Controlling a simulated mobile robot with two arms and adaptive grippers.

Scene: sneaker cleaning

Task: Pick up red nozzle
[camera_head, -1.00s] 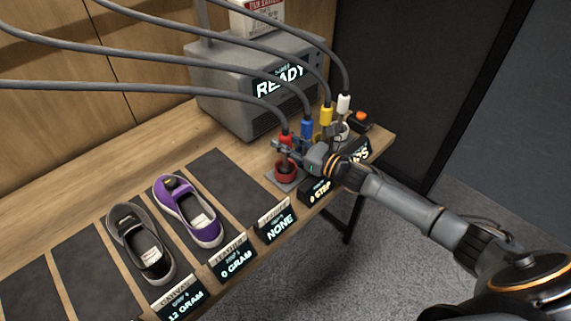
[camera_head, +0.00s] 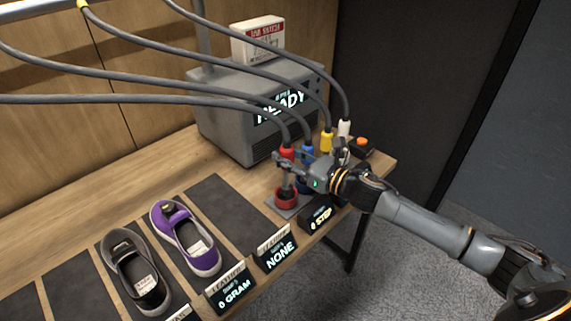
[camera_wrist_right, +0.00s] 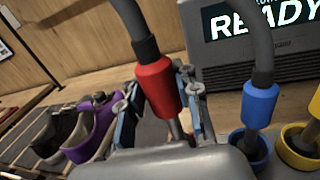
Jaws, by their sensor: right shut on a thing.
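The red nozzle (camera_head: 287,153) hangs on its grey hose above the red holder ring (camera_head: 286,197) at the bench's right part. My right gripper (camera_head: 283,160) is shut on the red nozzle. In the right wrist view the red nozzle (camera_wrist_right: 157,88) is upright, slightly tilted, between the two fingers (camera_wrist_right: 160,110). Its grey tip points down; the fingers and palm hide part of it, and I cannot tell in the wrist view whether the tip is clear of the holder. My left gripper is not in view.
The blue nozzle (camera_wrist_right: 259,105) stands in its blue holder close beside the red one, with yellow (camera_head: 326,141) and white (camera_head: 344,129) nozzles beyond. A grey machine (camera_head: 235,110) reading READY stands behind. Purple (camera_head: 186,238) and black (camera_head: 135,272) shoes lie on mats at left.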

